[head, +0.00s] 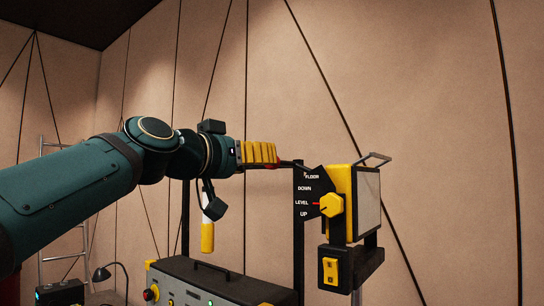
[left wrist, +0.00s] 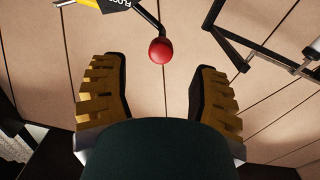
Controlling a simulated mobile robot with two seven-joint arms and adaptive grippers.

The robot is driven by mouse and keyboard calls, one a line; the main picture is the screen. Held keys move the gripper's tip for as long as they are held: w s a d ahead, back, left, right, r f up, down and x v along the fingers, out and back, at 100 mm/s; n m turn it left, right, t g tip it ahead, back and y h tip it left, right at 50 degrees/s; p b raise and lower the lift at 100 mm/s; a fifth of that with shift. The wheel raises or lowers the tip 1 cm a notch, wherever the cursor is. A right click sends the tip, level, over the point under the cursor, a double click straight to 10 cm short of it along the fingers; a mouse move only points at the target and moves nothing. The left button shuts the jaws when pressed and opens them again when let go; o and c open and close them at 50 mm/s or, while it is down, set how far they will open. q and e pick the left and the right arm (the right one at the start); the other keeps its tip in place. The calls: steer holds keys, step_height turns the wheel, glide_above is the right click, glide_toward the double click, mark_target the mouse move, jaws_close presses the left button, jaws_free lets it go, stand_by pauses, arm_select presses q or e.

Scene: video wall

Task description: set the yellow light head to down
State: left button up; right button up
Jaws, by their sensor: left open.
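The yellow light head (head: 342,182) with its pale front panel sits on a stand at the right of the head view. Its black scale plate (head: 312,181) reads FLOOR, DOWN, LEVEL, UP from top to bottom. A red pointer mark beside the yellow knob (head: 331,205) is at LEVEL. A dark rod ending in a red ball (left wrist: 160,50) shows in the left wrist view. My left gripper (head: 276,154) is open beside the plate. In the left wrist view its fingers (left wrist: 160,68) stand either side of the ball, with visible gaps.
Below the head is a black box with a yellow rocker switch (head: 330,271). A grey control case (head: 215,283) stands lower middle. A yellow and white cylinder (head: 207,237) hangs below my wrist. A ladder (head: 46,240) and a small lamp (head: 103,273) stand at left.

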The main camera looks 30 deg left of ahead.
arm_select(q)
steer(key=w, duration=0.2)
steer(key=w+p, duration=0.1)
steer(key=w, duration=0.2)
steer(key=shift+w+d+p, duration=0.35)
steer(key=shift+w+p, duration=0.05)
arm_select(e)
step_height(320, 180, up, 2)
steer(key=shift+r, duration=0.1)
